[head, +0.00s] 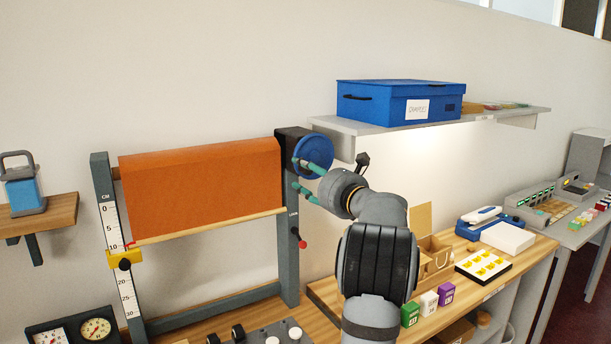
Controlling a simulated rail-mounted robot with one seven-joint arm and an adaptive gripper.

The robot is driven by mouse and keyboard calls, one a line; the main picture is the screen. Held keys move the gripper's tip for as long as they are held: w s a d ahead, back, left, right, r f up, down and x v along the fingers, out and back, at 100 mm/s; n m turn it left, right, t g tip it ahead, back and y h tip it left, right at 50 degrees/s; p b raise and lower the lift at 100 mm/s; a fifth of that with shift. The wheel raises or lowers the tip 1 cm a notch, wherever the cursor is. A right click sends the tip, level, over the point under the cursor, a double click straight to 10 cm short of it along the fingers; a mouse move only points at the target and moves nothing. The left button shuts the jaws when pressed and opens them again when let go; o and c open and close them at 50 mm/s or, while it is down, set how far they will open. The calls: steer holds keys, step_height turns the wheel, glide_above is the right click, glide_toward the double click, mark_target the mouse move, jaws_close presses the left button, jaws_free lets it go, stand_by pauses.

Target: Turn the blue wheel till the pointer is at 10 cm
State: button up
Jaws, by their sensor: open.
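The blue wheel (318,148) sits on a dark block at the top right of the cloth frame. My gripper (305,177) is open at the wheel's lower edge; one teal finger overlaps the wheel in the picture, the other is below it. I cannot tell if they touch it. An orange cloth (200,190) hangs from the frame, with a pale bar along its hem. A white centimetre scale (110,225) runs down the left post.
A yellow clamp with a black knob (124,262) sits on the left post and covers part of the scale. A red-knobbed lock lever (302,243) is on the right post. A shelf with a blue box (375,103) is above right. The bench (530,250) is crowded.

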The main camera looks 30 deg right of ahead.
steer(key=s+b, duration=0.2)
steer(key=s, duration=0.6)
stand_by(0.4)
steer(key=w+p, duration=0.2)
steer(key=w, duration=0.5)
steer(key=shift+r, duration=0.1)
steer(key=shift+w, duration=0.35)
steer(key=shift+w+d+f, duration=0.1)
steer(key=shift+w+f, duration=0.1)
steer(key=shift+s+d+f, duration=0.1)
steer(key=shift+d+f, duration=0.05)
